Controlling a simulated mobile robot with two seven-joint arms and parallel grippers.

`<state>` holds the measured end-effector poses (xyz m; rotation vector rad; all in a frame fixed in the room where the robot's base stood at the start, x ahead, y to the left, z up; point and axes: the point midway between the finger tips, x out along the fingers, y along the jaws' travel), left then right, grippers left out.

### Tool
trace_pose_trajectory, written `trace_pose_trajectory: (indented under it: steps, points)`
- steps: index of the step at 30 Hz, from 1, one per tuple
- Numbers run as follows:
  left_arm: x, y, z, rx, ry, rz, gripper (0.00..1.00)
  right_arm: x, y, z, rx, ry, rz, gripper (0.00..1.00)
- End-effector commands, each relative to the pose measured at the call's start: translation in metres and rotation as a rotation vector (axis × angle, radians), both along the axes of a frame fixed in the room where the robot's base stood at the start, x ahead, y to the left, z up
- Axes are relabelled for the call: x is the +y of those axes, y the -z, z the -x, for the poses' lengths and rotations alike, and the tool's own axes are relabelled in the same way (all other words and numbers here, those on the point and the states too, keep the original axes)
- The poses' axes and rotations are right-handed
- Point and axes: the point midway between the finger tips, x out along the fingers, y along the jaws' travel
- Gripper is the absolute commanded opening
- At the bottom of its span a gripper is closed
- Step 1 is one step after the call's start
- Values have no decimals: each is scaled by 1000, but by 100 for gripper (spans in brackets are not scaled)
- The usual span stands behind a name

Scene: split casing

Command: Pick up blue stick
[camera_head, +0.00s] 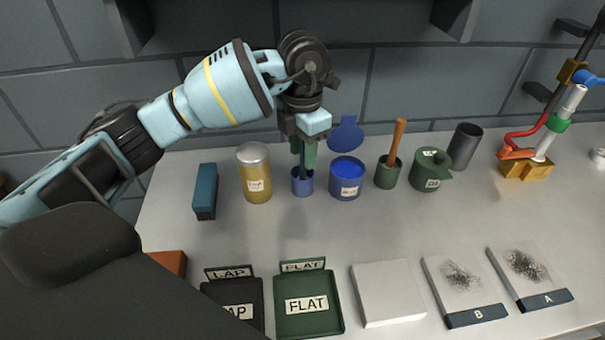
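A small blue cup (302,186) stands on the bench with a thin dark bluish stick (301,165) upright in it. My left gripper (305,160) points down right over this cup, its fingers at the stick's upper part. A green part shows beside the stick at the fingers. The fingers hide much of the stick, and I cannot tell whether they are closed on it. My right gripper is not in view.
A yellow can (256,178) stands close left of the cup, and an open blue jar (346,182) close right. A blue block (205,190), a green cup with a wooden handle (388,172) and a green pot (429,171) stand nearby. Trays (309,330) lie in front; mid-bench is clear.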

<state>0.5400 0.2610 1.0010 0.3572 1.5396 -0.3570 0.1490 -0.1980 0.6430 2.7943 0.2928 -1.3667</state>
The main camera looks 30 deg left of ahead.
Motion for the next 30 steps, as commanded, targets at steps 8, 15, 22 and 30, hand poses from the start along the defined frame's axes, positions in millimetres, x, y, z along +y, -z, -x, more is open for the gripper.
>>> trace_pose_trajectory:
  steps: [8,15,22,30]
  points:
    - [0,0,0,1,0,0,21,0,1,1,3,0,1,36]
    - [0,-1,0,0,0,0,0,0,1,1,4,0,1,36]
    - [0,-1,0,0,0,0,0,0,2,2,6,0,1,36]
    - [-3,-17,3,-1,0,0,0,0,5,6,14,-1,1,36]
